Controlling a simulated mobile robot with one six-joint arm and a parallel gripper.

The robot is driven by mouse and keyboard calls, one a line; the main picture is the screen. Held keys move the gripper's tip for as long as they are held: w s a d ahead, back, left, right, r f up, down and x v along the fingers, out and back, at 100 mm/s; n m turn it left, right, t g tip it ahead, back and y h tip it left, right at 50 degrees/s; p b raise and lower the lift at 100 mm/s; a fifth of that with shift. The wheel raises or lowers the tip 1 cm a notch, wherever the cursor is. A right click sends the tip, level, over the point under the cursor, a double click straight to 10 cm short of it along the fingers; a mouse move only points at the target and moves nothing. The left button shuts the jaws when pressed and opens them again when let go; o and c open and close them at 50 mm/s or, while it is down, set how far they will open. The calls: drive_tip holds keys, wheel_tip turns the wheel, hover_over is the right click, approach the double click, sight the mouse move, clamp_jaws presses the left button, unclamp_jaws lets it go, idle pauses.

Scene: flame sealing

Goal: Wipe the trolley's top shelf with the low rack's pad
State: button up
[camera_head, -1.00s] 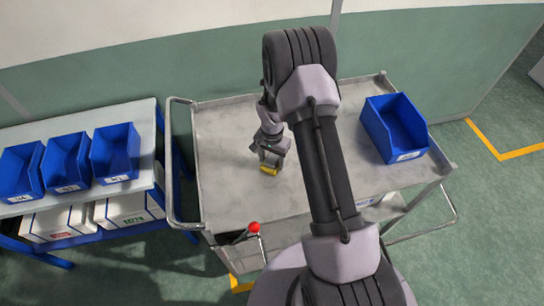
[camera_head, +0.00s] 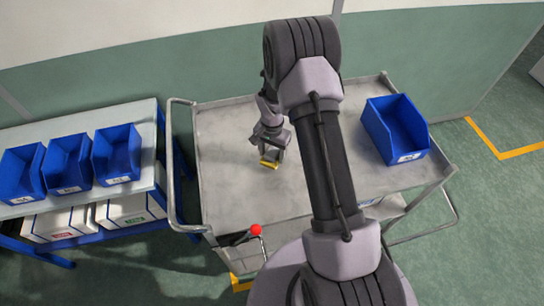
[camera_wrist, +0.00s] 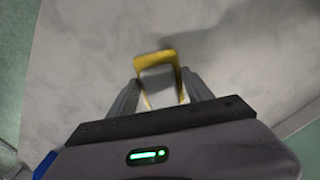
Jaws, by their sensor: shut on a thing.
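The trolley's top shelf (camera_head: 225,185) is a grey, smudged metal surface with a raised rim. My gripper (camera_head: 270,157) is over the left half of the shelf, pointing down, and is shut on a yellow pad (camera_head: 269,164). In the wrist view the pad (camera_wrist: 157,57) sits between the two fingers of my gripper (camera_wrist: 165,88), low against the grey shelf (camera_wrist: 90,50). I cannot tell for certain whether the pad touches the surface. My arm hides part of the shelf's middle.
A blue bin (camera_head: 396,130) stands at the right end of the shelf. A rack (camera_head: 90,205) on the left holds several blue bins, with white boxes below. A red-knobbed lever (camera_head: 256,230) is at the trolley's near left. The shelf's left half is otherwise clear.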

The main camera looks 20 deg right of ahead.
drive_tip(key=shift+s+r, duration=0.2)
drive_tip(key=shift+r, duration=0.45)
drive_tip(key=shift+w+r+p, duration=0.2)
drive_tip(key=shift+r+p, duration=0.6)
drive_tip(key=shift+r, duration=0.2)
drive_tip(key=shift+r+p, duration=0.45)
drive_tip(key=shift+r, duration=0.6)
